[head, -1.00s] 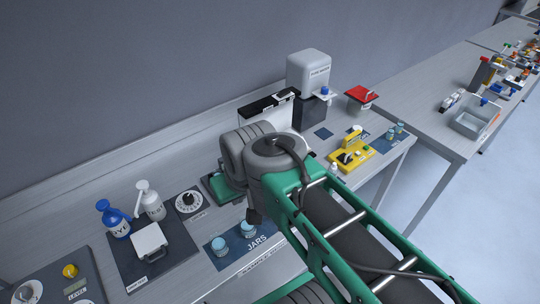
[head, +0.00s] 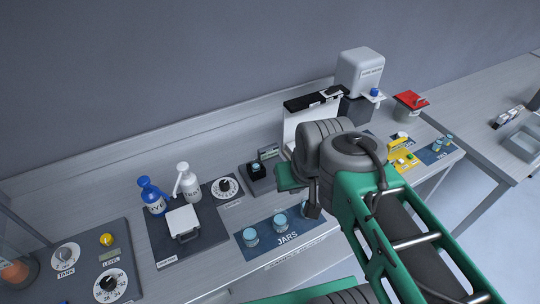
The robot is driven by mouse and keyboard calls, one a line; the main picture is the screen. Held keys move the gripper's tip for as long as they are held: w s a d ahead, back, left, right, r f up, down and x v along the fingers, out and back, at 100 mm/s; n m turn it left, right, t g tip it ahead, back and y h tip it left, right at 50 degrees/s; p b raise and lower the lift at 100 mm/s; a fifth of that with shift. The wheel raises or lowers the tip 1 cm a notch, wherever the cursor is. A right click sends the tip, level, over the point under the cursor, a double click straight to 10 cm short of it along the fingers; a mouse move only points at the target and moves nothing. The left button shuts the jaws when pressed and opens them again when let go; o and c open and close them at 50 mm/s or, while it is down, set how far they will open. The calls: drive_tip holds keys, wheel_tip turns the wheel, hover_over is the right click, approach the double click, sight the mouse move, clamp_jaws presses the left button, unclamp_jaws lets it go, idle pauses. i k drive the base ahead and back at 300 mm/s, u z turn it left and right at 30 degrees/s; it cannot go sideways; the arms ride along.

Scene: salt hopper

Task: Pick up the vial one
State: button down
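Two small light-blue containers, possibly the vials, stand on a dark blue mat (head: 429,158) at the right of the bench. The nearer one (head: 438,146) and the farther one (head: 449,138) are too small for me to read any number. My gripper (head: 313,207) shows only as a dark piece below my arm's wrist, beside the jars. Its fingers are hidden or too small to judge, and I see nothing held in it. It is well to the left of the small containers.
Light-blue jars (head: 251,237) stand on the JARS mat (head: 262,254). Blue (head: 153,199) and white (head: 188,184) bottles stand at left. A black device (head: 256,180) is behind the jars. A yellow stand (head: 400,155), red-lidded bin (head: 411,101) and grey dispenser (head: 360,72) are at right.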

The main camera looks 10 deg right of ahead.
sight(255, 164)
drive_tip(key=u, duration=0.35)
drive_tip(key=k, duration=0.55)
drive_tip(key=u, duration=1.65)
drive_tip(key=i, duration=0.5)
